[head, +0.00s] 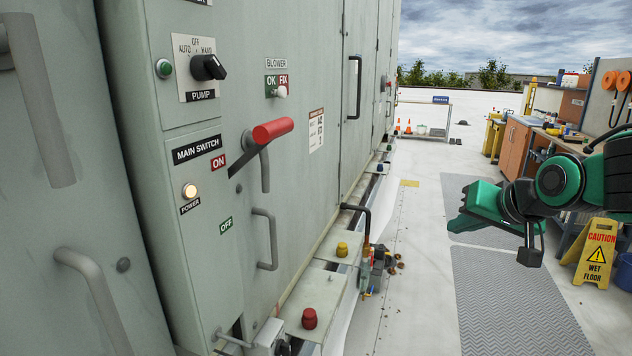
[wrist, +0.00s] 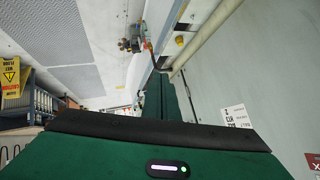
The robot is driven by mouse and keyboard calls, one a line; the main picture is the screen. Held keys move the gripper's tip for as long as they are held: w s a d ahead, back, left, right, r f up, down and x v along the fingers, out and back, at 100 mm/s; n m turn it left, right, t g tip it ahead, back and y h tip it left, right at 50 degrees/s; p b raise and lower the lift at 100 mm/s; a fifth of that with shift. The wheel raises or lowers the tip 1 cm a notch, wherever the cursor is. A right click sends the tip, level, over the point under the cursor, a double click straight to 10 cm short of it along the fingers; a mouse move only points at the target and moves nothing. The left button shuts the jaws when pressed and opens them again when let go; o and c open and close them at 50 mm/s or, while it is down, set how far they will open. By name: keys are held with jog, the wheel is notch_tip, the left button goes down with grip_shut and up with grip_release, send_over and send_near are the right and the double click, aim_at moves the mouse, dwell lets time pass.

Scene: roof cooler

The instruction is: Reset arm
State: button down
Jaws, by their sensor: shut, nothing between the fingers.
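My gripper (head: 470,212) is green and hangs in the air at the right of the head view, to the right of the grey cabinet (head: 310,190) and clear of it. It points left and touches nothing. In the wrist view its green fingers (wrist: 168,100) are together with nothing between them. The red-handled main switch lever (head: 272,131) on the cabinet points up and to the right, near the ON label. The power lamp (head: 189,190) glows. The black pump knob (head: 207,67) sits above on the panel.
A yellow wet floor sign (head: 597,255) stands at the right, near an orange workbench (head: 515,142). Grey mats (head: 515,300) lie on the pale roof. Pipework (head: 368,265) and a red knob (head: 309,318) stick out along the cabinet's base. The floor between cabinet and mats is open.

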jog(key=s+d+f+m+g+h, duration=0.1)
jog(key=s+d+f+g, duration=0.1)
jog(key=s+d+f, duration=0.3)
jog(key=s+d+f+g+h, duration=0.1)
jog(key=s+d+f+g, duration=0.25)
jog(key=s, duration=0.35)
jog(key=s+d+f+m+g, duration=0.1)
jog(key=s+f+g, duration=0.1)
jog(key=s, duration=0.6)
jog(key=s+d+f+m+g, duration=0.1)
jog(key=s+d+f+g, duration=0.1)
jog(key=s, duration=0.6)
jog(key=shift+f, duration=0.25)
